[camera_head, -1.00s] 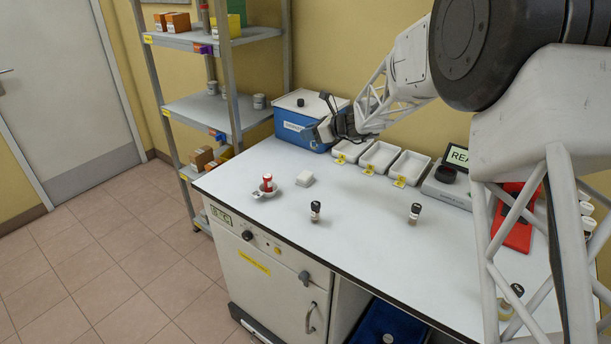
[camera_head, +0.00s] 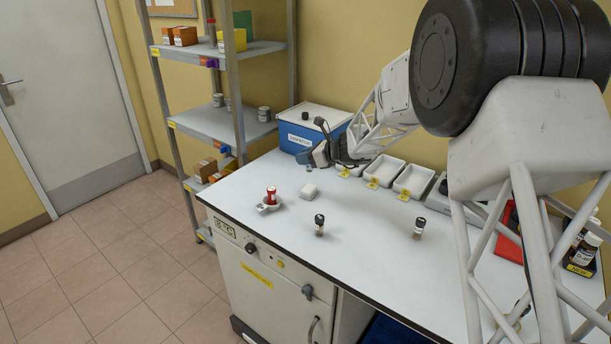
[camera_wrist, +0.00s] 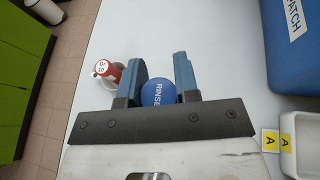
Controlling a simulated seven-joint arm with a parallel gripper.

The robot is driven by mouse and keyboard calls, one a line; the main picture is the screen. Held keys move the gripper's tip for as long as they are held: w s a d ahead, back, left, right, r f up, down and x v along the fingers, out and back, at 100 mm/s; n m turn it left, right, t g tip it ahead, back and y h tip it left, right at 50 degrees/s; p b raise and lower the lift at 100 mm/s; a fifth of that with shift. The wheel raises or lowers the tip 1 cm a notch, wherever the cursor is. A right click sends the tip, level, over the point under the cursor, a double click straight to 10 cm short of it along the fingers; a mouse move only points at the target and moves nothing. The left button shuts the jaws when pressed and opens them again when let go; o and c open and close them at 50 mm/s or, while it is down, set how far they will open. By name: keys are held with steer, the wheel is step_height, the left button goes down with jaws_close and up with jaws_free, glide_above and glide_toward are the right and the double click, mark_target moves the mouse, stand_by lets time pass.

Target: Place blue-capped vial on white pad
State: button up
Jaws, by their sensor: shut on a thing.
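My gripper (camera_head: 311,157) is in front of the blue box, over the back of the bench. In the wrist view its blue fingers (camera_wrist: 160,80) are shut on the blue-capped vial (camera_wrist: 158,92), whose round cap reads RINSE. The vial's body is hidden below the cap. In the head view the vial is not clearly seen at the gripper. The small white pad (camera_head: 309,190) lies on the bench, below and nearer than the gripper. I cannot make the pad out in the wrist view.
Two dark-capped vials (camera_head: 319,225) (camera_head: 419,228) stand nearer the front. A blue box (camera_head: 299,135) and white trays (camera_head: 384,167) line the back.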

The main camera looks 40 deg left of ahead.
mark_target(311, 172)
steer(key=shift+f, duration=1.3)
steer(key=shift+f, duration=1.85)
steer(key=shift+f, duration=0.2)
steer(key=o, duration=0.9)
steer(key=shift+r, duration=0.15)
steer(key=shift+d+r, duration=0.1)
steer(key=shift+d, duration=0.1)
steer(key=shift+v, duration=5.85)
